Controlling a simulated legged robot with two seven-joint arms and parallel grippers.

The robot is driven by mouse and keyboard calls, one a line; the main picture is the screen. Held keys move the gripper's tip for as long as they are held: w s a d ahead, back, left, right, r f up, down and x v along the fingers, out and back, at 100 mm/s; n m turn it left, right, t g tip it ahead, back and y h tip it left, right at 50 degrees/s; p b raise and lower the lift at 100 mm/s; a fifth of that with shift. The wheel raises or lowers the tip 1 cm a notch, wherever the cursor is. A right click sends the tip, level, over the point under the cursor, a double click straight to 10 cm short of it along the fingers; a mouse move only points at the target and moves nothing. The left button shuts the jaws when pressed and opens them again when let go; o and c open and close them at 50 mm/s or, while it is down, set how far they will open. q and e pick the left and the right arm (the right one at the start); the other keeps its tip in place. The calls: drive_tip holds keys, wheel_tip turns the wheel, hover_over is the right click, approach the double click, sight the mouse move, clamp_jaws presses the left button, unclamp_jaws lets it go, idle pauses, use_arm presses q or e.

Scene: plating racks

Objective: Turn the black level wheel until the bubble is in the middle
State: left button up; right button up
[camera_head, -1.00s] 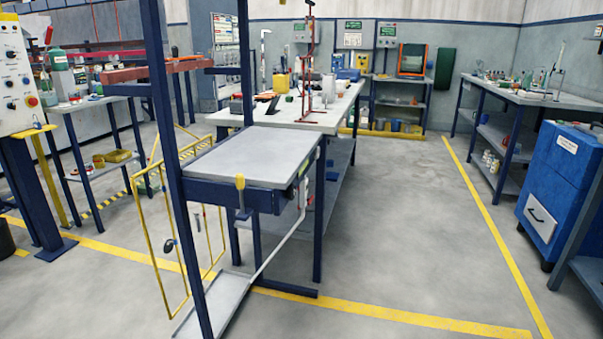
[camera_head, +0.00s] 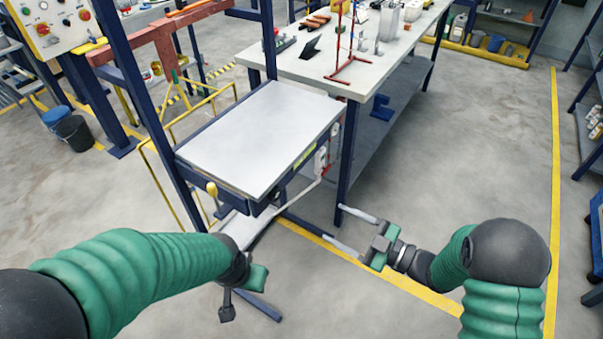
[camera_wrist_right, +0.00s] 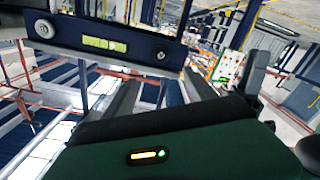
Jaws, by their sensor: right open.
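A yellow-green level vial (camera_head: 305,156) sits on the side edge of the grey-topped platform (camera_head: 262,135). Dark marks show right of the vial's middle; the bubble is too small to place. My right gripper (camera_head: 350,230) is open and empty, right of and nearer than the platform. My left gripper (camera_head: 243,292) is in front of the platform, partly hidden by its own arm; its jaws are unclear.
A blue upright post (camera_head: 160,120) stands at the platform's left. A long workbench (camera_head: 400,62) with a red stand lies behind. A white lever rod (camera_head: 292,199) runs below the platform's right side. Open floor lies at the right.

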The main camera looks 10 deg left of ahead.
approach(277, 195)
drive_tip(key=b+x, duration=0.2)
drive_tip(key=x, duration=0.6)
drive_tip(key=shift+w+a+f, duration=0.1)
drive_tip(key=shift+a+f, duration=0.05)
drive_tip(key=shift+f, duration=0.05)
drive_tip(key=shift+a, duration=0.25)
drive_tip(key=shift+d, duration=0.35)
drive_tip(key=c, duration=0.5)
drive_tip(key=shift+r, duration=0.1)
drive_tip(key=c, duration=0.9)
use_arm(q)
drive_tip(key=shift+s+a+f, duration=0.15)
drive_tip(key=shift+a+f, duration=0.1)
drive_tip(key=shift+f, duration=0.25)
drive_tip(key=shift+s+a+f, duration=0.1)
drive_tip(key=shift+a+f, duration=0.15)
drive_tip(key=shift+f, duration=0.25)
drive_tip(key=shift+r, duration=0.1)
use_arm(e)
drive_tip(key=shift+r, duration=0.1)
